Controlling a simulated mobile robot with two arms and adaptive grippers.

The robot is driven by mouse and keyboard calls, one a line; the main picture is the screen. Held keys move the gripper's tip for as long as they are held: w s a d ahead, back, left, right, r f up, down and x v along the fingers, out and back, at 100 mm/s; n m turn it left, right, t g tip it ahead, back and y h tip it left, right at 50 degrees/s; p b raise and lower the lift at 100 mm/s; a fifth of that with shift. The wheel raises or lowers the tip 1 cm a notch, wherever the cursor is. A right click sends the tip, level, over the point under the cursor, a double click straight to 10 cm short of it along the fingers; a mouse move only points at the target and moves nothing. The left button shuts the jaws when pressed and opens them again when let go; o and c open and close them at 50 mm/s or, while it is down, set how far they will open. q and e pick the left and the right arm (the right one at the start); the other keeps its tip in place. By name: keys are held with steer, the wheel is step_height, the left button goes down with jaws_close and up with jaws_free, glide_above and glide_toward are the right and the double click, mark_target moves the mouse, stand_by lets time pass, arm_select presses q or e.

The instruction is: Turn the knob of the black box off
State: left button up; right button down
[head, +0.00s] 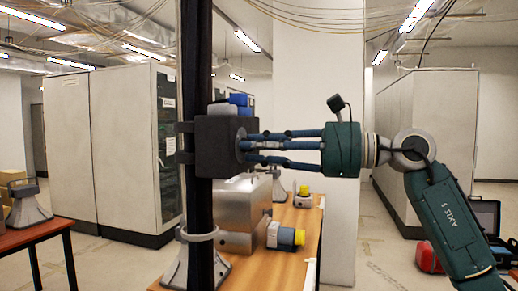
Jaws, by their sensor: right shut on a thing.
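The black box (212,149) is fixed to a thick dark upright pole (196,75) left of centre. Its round grey knob (241,146) is on the right-hand face and is partly covered by the fingers. My right gripper (248,146) comes in from the right, level with the box. Its long blue fingers are shut on the knob at their tips. The knob's exact angle cannot be told. My left gripper is not in view.
A wooden table (289,262) stands below with a metal box (241,212) and a yellow-capped device (285,237). A second table (38,232) is at the left. Large grey cabinets (120,145) stand behind, and a white column (335,225) is behind my right gripper.

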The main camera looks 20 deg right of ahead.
steer(key=shift+w+f, duration=0.1)
steer(key=shift+f, duration=0.1)
steer(key=c, duration=1.8)
jaws_free()
steer(key=shift+o, duration=1.4)
steer(key=shift+w+d, duration=0.1)
steer(key=shift+w, duration=0.05)
steer(key=v, duration=1.2)
